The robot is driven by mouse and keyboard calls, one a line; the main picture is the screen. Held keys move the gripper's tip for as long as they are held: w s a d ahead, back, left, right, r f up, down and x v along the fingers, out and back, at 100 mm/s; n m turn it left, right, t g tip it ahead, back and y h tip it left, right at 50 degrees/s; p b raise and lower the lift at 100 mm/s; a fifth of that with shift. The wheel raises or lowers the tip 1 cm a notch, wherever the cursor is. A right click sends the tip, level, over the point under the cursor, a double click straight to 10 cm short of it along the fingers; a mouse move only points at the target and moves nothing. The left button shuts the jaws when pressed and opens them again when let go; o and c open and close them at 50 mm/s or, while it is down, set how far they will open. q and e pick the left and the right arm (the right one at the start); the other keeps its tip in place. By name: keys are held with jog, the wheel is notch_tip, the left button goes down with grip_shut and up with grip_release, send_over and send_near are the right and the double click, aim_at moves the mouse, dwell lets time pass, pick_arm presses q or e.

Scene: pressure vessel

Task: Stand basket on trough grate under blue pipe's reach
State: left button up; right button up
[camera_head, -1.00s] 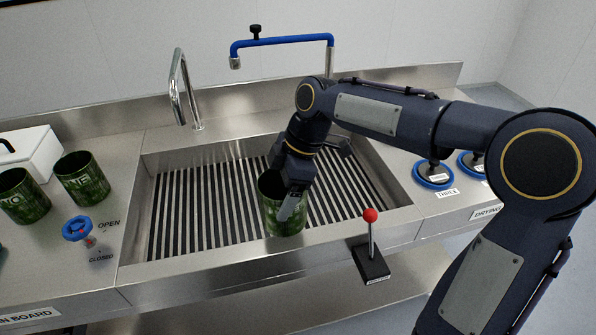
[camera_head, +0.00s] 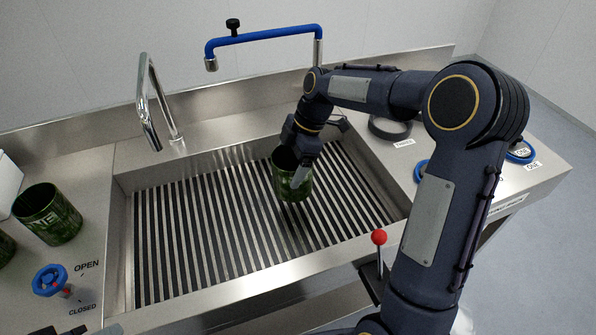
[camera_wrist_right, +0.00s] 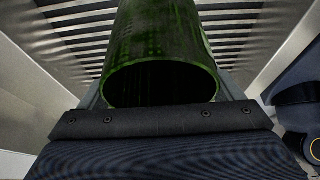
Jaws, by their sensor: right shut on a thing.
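My right gripper (camera_head: 302,172) is shut on the wall of a green patterned basket (camera_head: 294,187). The basket is an open cylinder and stands roughly upright over the grate, right of the trough's middle. I cannot tell whether its bottom touches the bars. The wrist view shows the basket's dark open mouth (camera_wrist_right: 160,84) close to the gripper, with bars beyond it. The trough grate (camera_head: 190,240) has dark and light bars. The blue pipe (camera_head: 265,40) reaches left from an upright behind the trough, its outlet (camera_head: 211,64) hanging down at the left end. My left gripper is out of view.
A steel faucet (camera_head: 160,100) rises behind the trough's back left. Another green basket (camera_head: 48,214) and a blue valve (camera_head: 50,281) marked OPEN and CLOSED stand on the left counter. A red-knobbed lever (camera_head: 379,238) stands at the front right. The grate's left part is clear.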

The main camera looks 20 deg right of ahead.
jog(key=d+f, duration=0.1)
jog(key=w+f, duration=0.1)
jog(key=d+f, duration=0.1)
jog(key=shift+w+d+f+p, duration=0.3)
jog(key=shift+d+f, duration=0.15)
jog(key=shift+f, duration=1.55)
jog(key=o, duration=1.4)
jog(key=shift+f, duration=0.1)
jog(key=shift+c, duration=0.2)
